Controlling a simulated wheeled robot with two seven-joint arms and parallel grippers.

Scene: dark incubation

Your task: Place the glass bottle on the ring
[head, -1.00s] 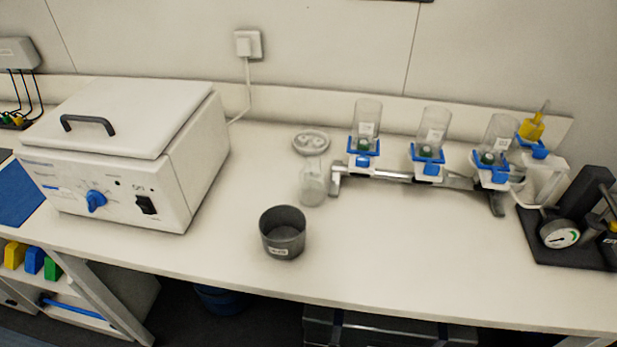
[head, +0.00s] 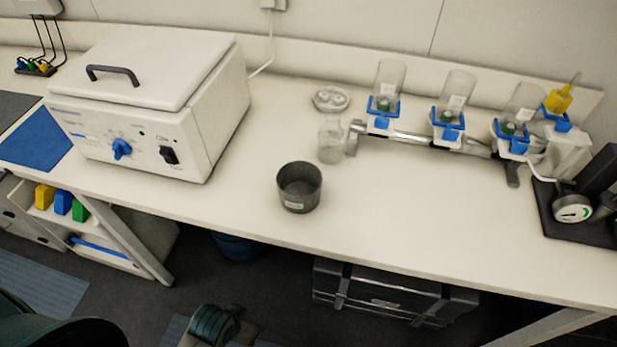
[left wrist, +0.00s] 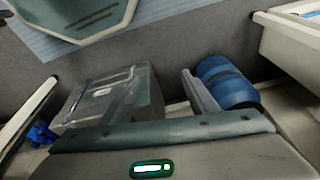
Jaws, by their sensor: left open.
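The clear glass bottle (head: 331,142) stands upright on the bench, left of the filter stand. Just behind it lies a flat round grey piece (head: 330,98) with rounded shapes inside; it may be the ring, but I cannot tell for sure. The bottle stands in front of it, not on it. In the left wrist view my left gripper (left wrist: 160,88) is open and empty, its two fingers spread above the floor, away from the bottle. A dark green part of mine shows at the bottom of the head view. My right gripper is not in view.
A dark grey pot (head: 299,188) stands in front of the bottle. A white lidded bath (head: 190,130) is at left. The filter stand (head: 425,140) with several clear cups is at right. A grey case (head: 390,295) and blue bucket (head: 238,246) sit under the bench. The front middle is clear.

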